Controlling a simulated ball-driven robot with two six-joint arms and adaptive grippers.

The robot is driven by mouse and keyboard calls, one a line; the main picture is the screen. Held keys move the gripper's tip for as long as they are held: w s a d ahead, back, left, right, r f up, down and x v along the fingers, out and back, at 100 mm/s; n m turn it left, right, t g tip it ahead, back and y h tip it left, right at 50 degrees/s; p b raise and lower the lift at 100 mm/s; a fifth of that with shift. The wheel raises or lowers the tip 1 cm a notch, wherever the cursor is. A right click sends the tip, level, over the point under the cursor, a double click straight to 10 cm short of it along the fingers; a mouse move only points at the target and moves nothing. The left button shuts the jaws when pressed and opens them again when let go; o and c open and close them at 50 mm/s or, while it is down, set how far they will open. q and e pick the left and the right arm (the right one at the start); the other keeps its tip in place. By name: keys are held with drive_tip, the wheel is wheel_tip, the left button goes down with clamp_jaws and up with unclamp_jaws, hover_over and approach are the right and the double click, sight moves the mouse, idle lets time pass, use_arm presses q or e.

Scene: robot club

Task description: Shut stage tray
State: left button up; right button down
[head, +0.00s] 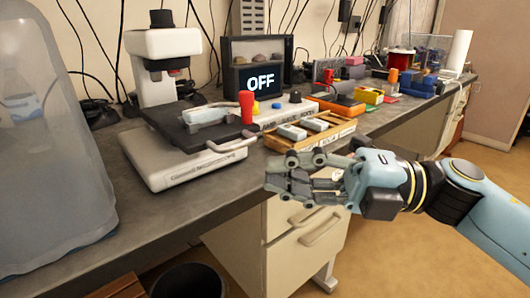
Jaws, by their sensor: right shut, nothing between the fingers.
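A white microscope-like device (162,45) stands on the counter at the left. Its dark stage tray (163,125) sits over a pale base (185,168) and has a light curved handle (226,144) at its front right. A pale bluish block (207,115) lies on the tray. I cannot tell exactly how far the tray is out. My right gripper (278,177) is shut and empty, in front of the counter edge, right of and apart from the handle. My left gripper is not in view.
A control box (285,112) with a red cylinder (247,107) and a screen (261,81) reading OFF stand behind. A wooden tray (333,134) of pale blocks lies close behind my right gripper. A large translucent bin (50,150) fills the left edge.

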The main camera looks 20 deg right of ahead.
sight(217, 124)
drive_tip(key=w, duration=0.1)
drive_tip(key=w+a, duration=0.1)
drive_tip(key=w, duration=0.1)
drive_tip(key=shift+w+a+r, duration=0.15)
drive_tip(key=shift+w+r, duration=0.15)
drive_tip(key=shift+w, duration=0.05)
drive_tip(key=w+a, duration=0.1)
drive_tip(key=w, duration=0.2)
drive_tip(key=w+a, duration=0.1)
drive_tip(key=w, duration=0.3)
drive_tip(key=w+a+b, duration=0.1)
drive_tip(key=w+a, duration=0.1)
drive_tip(key=w, duration=0.2)
drive_tip(key=shift+r, duration=0.1)
